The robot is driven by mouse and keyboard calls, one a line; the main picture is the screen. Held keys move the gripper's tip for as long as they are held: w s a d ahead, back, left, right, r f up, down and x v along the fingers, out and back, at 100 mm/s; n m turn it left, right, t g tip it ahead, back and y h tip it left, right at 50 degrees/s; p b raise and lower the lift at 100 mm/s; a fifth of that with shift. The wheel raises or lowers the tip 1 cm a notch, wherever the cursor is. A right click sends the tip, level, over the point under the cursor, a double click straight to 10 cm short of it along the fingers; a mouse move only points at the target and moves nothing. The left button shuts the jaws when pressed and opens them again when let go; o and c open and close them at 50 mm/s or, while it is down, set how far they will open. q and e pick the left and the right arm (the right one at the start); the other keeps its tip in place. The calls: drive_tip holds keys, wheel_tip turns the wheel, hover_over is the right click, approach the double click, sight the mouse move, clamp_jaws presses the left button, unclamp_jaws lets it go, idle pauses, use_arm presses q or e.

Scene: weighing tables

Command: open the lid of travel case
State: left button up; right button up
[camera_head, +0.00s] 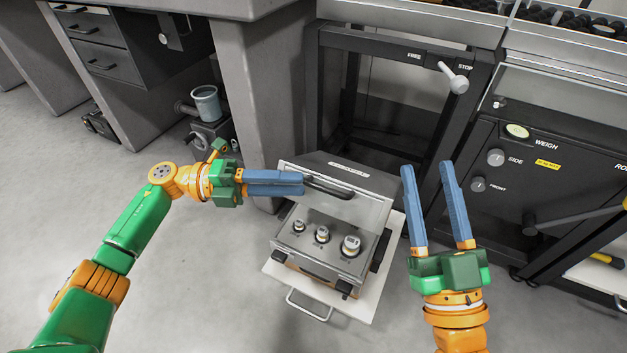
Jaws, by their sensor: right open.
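The travel case (318,250) is a grey metal box on a pale board. Its lid (365,205) is raised at the back, so the inside with several metal weights (322,234) shows. A dark handle (328,187) is on the lid. My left gripper (300,183) has its blue fingers at the lid's left side, tips beside the handle. The fingers are seen edge-on and overlap, so their gap and any contact are unclear. My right gripper (428,170) is open and empty, right of the case, fingers pointing away from me.
The pale board (360,305) under the case has a metal handle in front. A black weighing machine (540,180) with knobs stands at right, and a dark frame with a lever (455,80) behind the case. A pale blue cup (206,103) stands at back left. Floor is clear at front left.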

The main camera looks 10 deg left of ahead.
use_arm(q)
drive_tip(key=shift+a, duration=0.45)
drive_tip(key=a+b, duration=0.5)
drive_tip(key=a, duration=0.3)
drive_tip(key=shift+s, duration=0.4)
drive_tip(key=shift+s+b, duration=0.1)
drive_tip(key=shift+b, duration=0.2)
